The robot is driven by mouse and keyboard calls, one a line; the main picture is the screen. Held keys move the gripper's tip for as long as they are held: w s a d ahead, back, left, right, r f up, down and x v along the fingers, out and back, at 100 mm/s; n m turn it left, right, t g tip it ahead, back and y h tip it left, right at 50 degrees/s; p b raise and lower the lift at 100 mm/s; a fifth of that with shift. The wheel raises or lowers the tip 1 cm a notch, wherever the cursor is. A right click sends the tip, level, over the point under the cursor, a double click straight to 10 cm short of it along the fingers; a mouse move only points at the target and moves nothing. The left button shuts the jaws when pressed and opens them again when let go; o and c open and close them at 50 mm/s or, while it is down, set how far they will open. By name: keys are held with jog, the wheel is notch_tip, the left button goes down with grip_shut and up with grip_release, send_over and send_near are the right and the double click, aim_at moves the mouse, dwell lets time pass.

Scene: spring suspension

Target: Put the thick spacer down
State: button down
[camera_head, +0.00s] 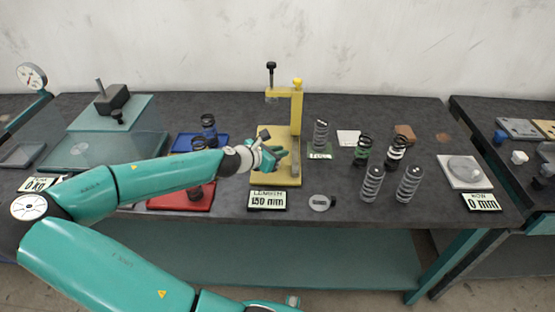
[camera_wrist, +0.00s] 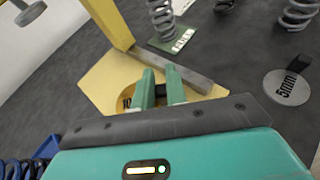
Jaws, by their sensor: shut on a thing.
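My gripper (camera_wrist: 162,84) is shut on a small dark piece (camera_wrist: 161,90), which I take to be the tab of the thick spacer. Most of the spacer is hidden by the fingers. A dark "10" marking shows just left of the fingers in the wrist view. In the head view my gripper (camera_head: 279,156) is over the yellow base (camera_head: 266,176) of the spring stand (camera_head: 298,110). I cannot tell whether the spacer touches the base. The thin spacer (camera_wrist: 287,87), a grey disc marked 5 mm, lies on the table to the right; it also shows in the head view (camera_head: 320,203).
A grey bar (camera_wrist: 180,70) lies along the yellow base beside my fingers. Several springs (camera_head: 372,184) stand to the right. A length display (camera_head: 267,199) stands in front of the base. A red tray (camera_head: 180,203) and blue tray (camera_head: 220,141) are left. Dark tabletop (camera_head: 340,225) is bare near the front edge.

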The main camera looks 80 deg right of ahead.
jog(key=shift+w+d+f, duration=0.1)
jog(key=shift+w+f, duration=0.05)
jog(key=shift+f, duration=0.8)
jog(key=shift+w+d+f, duration=0.1)
jog(key=shift+f, duration=0.85)
jog(key=c, duration=1.4)
grip_release()
jog(key=shift+f, duration=0.1)
jog(key=shift+w+a+r, duration=0.1)
jog(key=shift+w+r, duration=0.05)
jog(key=shift+r, duration=0.05)
jog(key=v, duration=1.1)
jog(key=shift+a+r, duration=0.2)
jog(key=shift+a, duration=0.1)
